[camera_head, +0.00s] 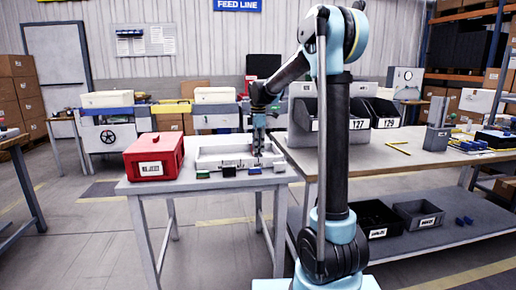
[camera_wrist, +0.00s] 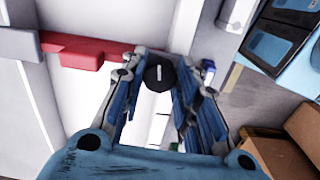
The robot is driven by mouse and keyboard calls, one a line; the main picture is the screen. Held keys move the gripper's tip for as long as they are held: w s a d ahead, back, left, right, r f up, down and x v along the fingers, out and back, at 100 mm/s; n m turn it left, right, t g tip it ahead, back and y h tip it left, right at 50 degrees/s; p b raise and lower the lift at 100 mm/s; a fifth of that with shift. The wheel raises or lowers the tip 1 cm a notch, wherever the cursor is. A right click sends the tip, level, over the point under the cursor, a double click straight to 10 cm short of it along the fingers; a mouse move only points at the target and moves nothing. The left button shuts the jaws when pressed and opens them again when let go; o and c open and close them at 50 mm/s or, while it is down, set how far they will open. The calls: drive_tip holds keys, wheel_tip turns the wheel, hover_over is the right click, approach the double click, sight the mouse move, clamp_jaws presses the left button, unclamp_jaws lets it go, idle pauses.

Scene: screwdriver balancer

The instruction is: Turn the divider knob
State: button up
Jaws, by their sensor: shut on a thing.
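The divider knob (camera_wrist: 159,76) is a round black knob with a white mark, seen between the fingertips of my gripper (camera_wrist: 160,82) in the wrist view. The two blue-and-grey fingers are closed in on it from both sides. The white mark runs nearly upright in that view. In the head view my gripper (camera_head: 257,150) points down over the white tray-like fixture (camera_head: 212,152) on the small table. The knob is hidden there behind the gripper or too small to make out.
A red box (camera_head: 153,158) stands at the left of the small table (camera_head: 130,186). Small green, black and blue blocks (camera_head: 229,171) line its front edge. A workbench (camera_head: 400,150) with dark labelled bins (camera_head: 381,112) stands to the right. Floor in front of the small table is clear.

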drive_tip(key=m, duration=0.4)
drive_tip(key=shift+m, duration=0.3)
drive_tip(key=m, duration=0.9)
drive_tip(key=shift+a, duration=0.1)
drive_tip(key=m, duration=0.4)
drive_tip(key=shift+m, duration=0.3)
drive_tip(key=o, duration=1.1)
drive_tip(key=shift+c, duration=0.2)
